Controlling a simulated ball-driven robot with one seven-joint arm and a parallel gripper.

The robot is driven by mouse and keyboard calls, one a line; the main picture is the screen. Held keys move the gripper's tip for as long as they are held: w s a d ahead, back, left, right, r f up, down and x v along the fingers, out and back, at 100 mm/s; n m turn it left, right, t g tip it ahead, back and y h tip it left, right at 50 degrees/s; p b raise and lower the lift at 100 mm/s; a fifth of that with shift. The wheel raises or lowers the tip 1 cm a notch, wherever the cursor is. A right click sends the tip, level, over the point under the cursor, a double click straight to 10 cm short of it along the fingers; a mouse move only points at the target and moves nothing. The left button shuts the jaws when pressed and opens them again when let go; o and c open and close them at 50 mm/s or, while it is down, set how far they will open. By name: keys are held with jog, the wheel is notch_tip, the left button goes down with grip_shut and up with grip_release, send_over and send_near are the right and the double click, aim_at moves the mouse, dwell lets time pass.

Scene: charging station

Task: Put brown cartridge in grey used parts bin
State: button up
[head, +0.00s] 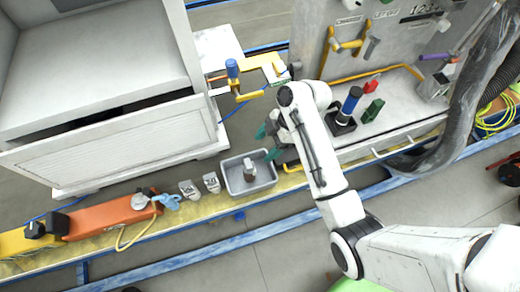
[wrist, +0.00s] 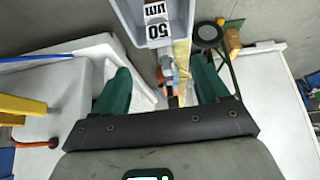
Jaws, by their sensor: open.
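The grey bin (head: 232,187) sits on the yellow ledge in the head view, and a brown block with a pale grey top, which looks like the brown cartridge (head: 249,174), stands inside it. My gripper (head: 268,141) has green fingers that are spread apart, just above and right of the bin in the picture. In the wrist view my gripper (wrist: 162,88) is open with nothing held between its fingers. A grey container with a white label, apparently the bin (wrist: 128,14), shows at the top there.
Two small grey items (head: 189,189) stand left of the bin, beside an orange bar (head: 105,214). A blue-black cylinder (head: 351,100), a red block (head: 372,86) and a green block (head: 373,110) stand on the station shelf. A yellow clamp frame (head: 256,64) lies above my gripper.

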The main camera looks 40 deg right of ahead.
jog(key=s+d+r+m+h, duration=0.1)
jog(key=s+m+h, duration=0.2)
jog(key=s+m, duration=0.4)
jog(key=s+d+r+m+g+h, duration=0.1)
jog(key=s+m+h, duration=0.2)
jog(key=s+m, duration=0.4)
jog(key=s, duration=0.7)
jog(key=shift+r+m, duration=0.4)
jog(key=shift+s+d, duration=0.1)
jog(key=shift+s, duration=0.05)
